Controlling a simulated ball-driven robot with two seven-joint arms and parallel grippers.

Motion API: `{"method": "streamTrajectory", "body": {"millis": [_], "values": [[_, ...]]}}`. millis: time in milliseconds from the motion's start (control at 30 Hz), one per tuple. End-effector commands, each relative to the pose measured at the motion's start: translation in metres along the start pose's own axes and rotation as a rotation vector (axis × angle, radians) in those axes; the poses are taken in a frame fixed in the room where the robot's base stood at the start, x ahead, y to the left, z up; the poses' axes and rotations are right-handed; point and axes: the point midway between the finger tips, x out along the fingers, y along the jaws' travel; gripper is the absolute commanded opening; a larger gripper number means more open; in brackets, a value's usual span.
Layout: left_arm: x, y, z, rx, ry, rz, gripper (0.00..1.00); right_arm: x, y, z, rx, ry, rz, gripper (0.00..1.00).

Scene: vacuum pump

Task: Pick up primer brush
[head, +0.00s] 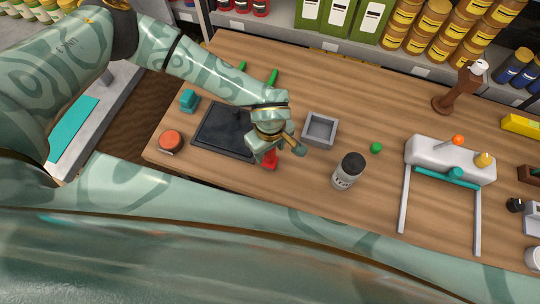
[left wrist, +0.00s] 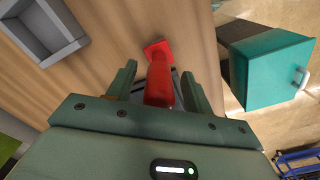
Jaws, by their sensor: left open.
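A red object (head: 270,161), which I take to be the primer brush, lies on the wooden table at the right edge of a black mat (head: 216,128). In the left wrist view the red object (left wrist: 160,78) points away from the camera, with a wider flat far end. My left gripper (head: 277,152) is open over it. In the left wrist view the fingers (left wrist: 158,74) stand on either side of the red object, with gaps visible. The gripper hides part of it in the head view. My right gripper is not in view.
A grey open box (head: 320,129) stands just right of the gripper. A bottle with a black cap (head: 348,171), a green ball (head: 376,147) and a white frame device (head: 450,160) are farther right. A red-topped round container (head: 170,141) and a teal block (head: 189,100) are left.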

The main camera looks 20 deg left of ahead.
Motion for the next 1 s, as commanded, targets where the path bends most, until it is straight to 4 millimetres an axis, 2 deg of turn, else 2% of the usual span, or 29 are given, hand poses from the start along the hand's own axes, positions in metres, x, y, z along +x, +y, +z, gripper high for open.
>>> {"method": "streamTrajectory", "body": {"millis": [100, 333, 367, 500, 533, 867, 1000], "values": [[0.014, 0.001, 0.0, -0.001, 0.001, 0.001, 0.51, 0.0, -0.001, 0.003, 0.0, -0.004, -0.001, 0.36], [0.016, 0.001, 0.0, -0.001, 0.0, 0.001, 0.51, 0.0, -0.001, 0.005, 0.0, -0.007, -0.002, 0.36], [0.016, 0.001, -0.001, -0.001, 0.0, 0.001, 0.49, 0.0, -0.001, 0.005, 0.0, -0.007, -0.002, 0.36], [0.016, 0.001, -0.001, -0.001, 0.0, 0.001, 0.1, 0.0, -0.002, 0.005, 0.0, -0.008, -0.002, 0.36], [0.016, 0.001, -0.001, -0.001, 0.0, 0.001, 0.03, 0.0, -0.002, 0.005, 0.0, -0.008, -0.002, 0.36], [0.014, 0.001, -0.001, -0.001, 0.0, 0.002, 0.03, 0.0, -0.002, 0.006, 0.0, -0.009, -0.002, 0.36], [0.003, 0.002, -0.001, 0.0, 0.0, 0.004, 0.03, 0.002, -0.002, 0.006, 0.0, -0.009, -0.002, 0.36]]}}
